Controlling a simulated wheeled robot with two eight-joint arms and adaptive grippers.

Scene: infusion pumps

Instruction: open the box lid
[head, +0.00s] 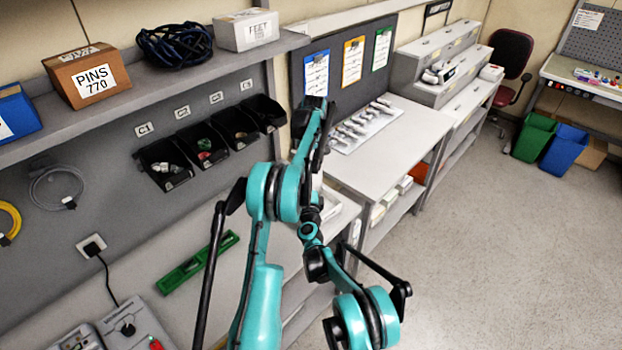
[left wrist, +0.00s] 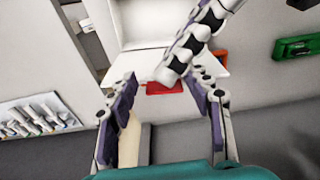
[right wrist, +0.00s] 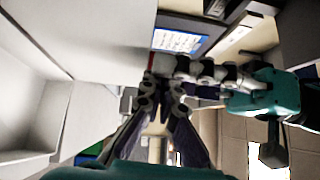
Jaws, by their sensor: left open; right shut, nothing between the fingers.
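The white box (right wrist: 22,112) shows in the right wrist view at the left, with part of its hollow inside visible and a broad pale panel (right wrist: 85,40) beside it. In the left wrist view the white box (left wrist: 147,22) is ahead, with a pale flap-like edge toward me. My left gripper (left wrist: 163,82) is open and empty, facing that edge. My right gripper (right wrist: 165,88) is shut and empty; its fingers cross the left wrist view from the upper right, over the edge. I cannot tell whether it touches. In the head view my arms hide most of the box.
A green tray (head: 198,263) lies on the bench to the left. Dark bins (head: 165,163) hang on the wall panel below a shelf with a PINS box (head: 92,78). A grey table (head: 400,140) with tools stands behind my arms. Floor at the right is open.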

